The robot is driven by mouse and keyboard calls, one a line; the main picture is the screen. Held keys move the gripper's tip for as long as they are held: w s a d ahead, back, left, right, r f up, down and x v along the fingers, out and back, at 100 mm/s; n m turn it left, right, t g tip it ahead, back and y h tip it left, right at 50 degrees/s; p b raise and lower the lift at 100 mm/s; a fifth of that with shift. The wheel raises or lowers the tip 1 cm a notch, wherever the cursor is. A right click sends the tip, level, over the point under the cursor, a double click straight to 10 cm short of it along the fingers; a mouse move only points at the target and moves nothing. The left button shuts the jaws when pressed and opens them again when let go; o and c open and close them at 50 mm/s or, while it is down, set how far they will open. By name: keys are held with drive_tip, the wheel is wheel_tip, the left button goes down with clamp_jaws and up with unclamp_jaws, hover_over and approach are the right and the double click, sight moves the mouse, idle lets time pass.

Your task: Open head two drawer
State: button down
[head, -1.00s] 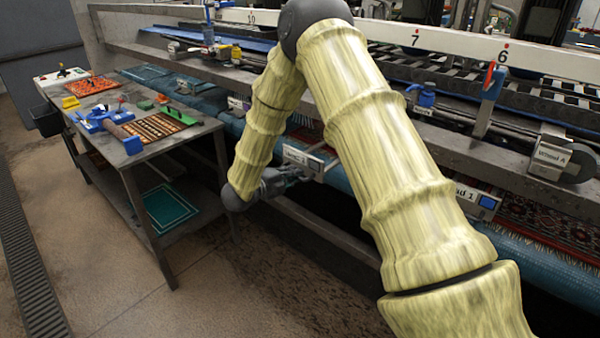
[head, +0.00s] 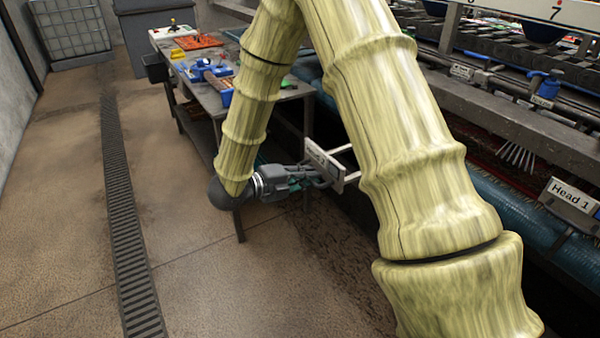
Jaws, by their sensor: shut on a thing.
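The head two drawer front (head: 324,162) is a pale plate with a dark label too small to read surely. It stands out from the machine, with two light rails (head: 344,148) running back from it to the right, behind my arm. My gripper (head: 318,177) is at the left face of this plate, low beside the table. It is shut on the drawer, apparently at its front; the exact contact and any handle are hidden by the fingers. The inside of the drawer is not visible.
The drawer labelled Head 1 (head: 573,195) sits at the right by the blue roller (head: 510,205). A metal worktable (head: 291,93) with tools stands behind my gripper. Brown floor with a drain grate (head: 127,220) is clear at the left.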

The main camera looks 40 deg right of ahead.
drive_tip(key=shift+a, duration=0.4)
drive_tip(key=c, duration=1.5)
unclamp_jaws()
drive_tip(key=shift+w, duration=0.1)
drive_tip(key=v, duration=1.2)
